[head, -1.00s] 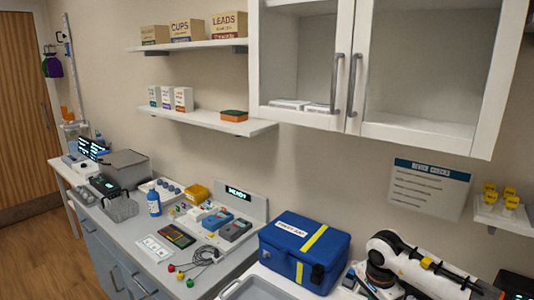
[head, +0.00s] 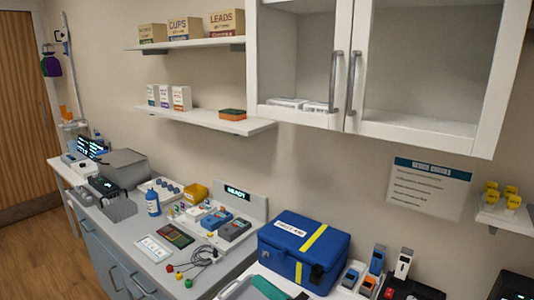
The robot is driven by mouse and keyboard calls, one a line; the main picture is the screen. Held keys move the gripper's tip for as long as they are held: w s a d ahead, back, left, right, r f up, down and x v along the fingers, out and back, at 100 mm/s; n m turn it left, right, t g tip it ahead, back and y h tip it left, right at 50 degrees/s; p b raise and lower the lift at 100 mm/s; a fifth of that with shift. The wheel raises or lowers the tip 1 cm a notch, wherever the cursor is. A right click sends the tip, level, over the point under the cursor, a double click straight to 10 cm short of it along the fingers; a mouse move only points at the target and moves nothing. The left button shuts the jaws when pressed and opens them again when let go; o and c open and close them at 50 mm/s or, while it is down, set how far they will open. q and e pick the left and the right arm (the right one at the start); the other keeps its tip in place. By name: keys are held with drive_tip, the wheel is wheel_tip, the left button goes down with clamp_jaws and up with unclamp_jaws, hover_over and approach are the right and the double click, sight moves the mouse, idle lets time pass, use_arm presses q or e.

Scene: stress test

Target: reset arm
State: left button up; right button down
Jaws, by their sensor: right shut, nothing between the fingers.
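The white arm links are out of view. My left gripper and arm do not show.
A blue handheld device (head: 377,260) and a white one (head: 403,264) stand by the bag. A tray (head: 232,288) lies at the bottom edge. A notice (head: 430,187), shelf (head: 205,122) and wall cabinet (head: 420,131) are above. The counter (head: 128,238) carries several devices.

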drive_tip(key=s+d+f+m+t+h, duration=0.15)
drive_tip(key=d+f+m+h, duration=0.35)
drive_tip(key=d+m+h, duration=0.65)
drive_tip(key=s+d+f+m+t+h, duration=0.15)
drive_tip(key=d+f+m+h, duration=0.45)
drive_tip(key=m, duration=1)
drive_tip(key=s+d+f+m+g, duration=0.2)
drive_tip(key=s+f+m+g, duration=0.35)
drive_tip(key=s, duration=0.55)
drive_tip(key=s+d+f+m+g, duration=0.1)
drive_tip(key=s+f+m+g, duration=0.45)
drive_tip(key=s, duration=0.55)
wheel_tip(320, 180, down, 29)
drive_tip(key=s+n+g, duration=0.1)
drive_tip(key=n+g, duration=0.1)
drive_tip(key=s+d+f+g+b, duration=0.1)
drive_tip(key=s+d+f, duration=0.2)
drive_tip(key=s+f, duration=1.2)
drive_tip(key=shift+s+d+f, duration=0.15)
drive_tip(key=shift+s+f, duration=0.05)
drive_tip(key=shift+s, duration=0.4)
